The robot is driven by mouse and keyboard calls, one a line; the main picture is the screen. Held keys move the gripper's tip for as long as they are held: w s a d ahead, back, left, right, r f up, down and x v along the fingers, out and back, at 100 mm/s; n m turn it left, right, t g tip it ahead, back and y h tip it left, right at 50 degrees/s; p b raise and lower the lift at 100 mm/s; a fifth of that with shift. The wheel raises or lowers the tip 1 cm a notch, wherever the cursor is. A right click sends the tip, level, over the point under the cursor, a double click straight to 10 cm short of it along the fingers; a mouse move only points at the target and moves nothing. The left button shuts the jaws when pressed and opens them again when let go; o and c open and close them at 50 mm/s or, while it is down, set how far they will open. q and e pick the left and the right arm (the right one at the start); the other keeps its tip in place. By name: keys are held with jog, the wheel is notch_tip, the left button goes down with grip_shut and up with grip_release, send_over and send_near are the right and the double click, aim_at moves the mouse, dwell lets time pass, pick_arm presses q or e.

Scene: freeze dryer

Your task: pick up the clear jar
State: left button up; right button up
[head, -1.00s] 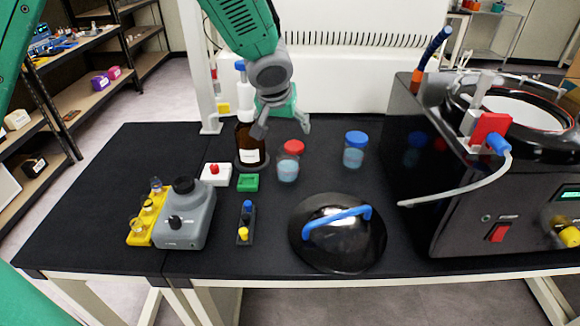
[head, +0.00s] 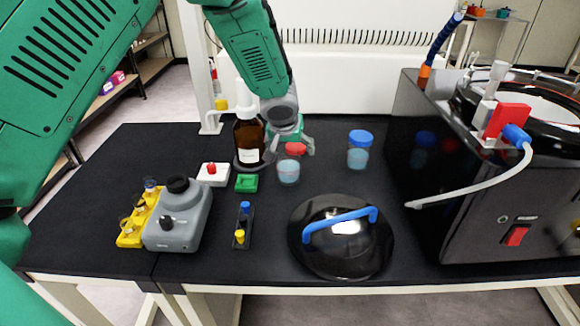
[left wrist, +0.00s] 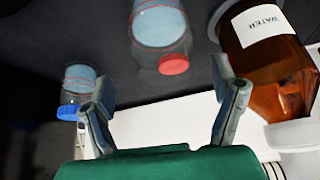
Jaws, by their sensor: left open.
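A clear jar (head: 289,172) with a red lid and pale blue contents stands upright on the black table. A similar clear jar (head: 358,156) with a blue lid stands to its right. My left gripper (head: 292,146) is open and empty, just behind and above the red-lidded jar, close to its lid. In the left wrist view the red-lidded jar (left wrist: 160,28) lies ahead, between the lines of the two open fingers (left wrist: 163,82). The blue-lidded jar (left wrist: 80,80) shows beyond the left finger there. No contact is visible. My right gripper is out of view.
A brown water bottle (head: 249,140) stands close left of the gripper; it also shows in the left wrist view (left wrist: 265,45). A black lid with blue handle (head: 340,240) lies in front. A large black machine (head: 450,190) stands right. A grey device (head: 178,220) sits left.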

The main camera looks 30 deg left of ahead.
pick_arm(q)
jog(key=x, duration=0.5)
jog(key=shift+s+a+f, duration=0.1)
jog(key=shift+s+a, duration=0.1)
jog(key=shift+s, duration=0.15)
jog(key=shift+w+a+f, duration=0.1)
jog(key=shift+a+f, duration=0.05)
jog(key=shift+d, duration=0.2)
jog(key=c, duration=1.5)
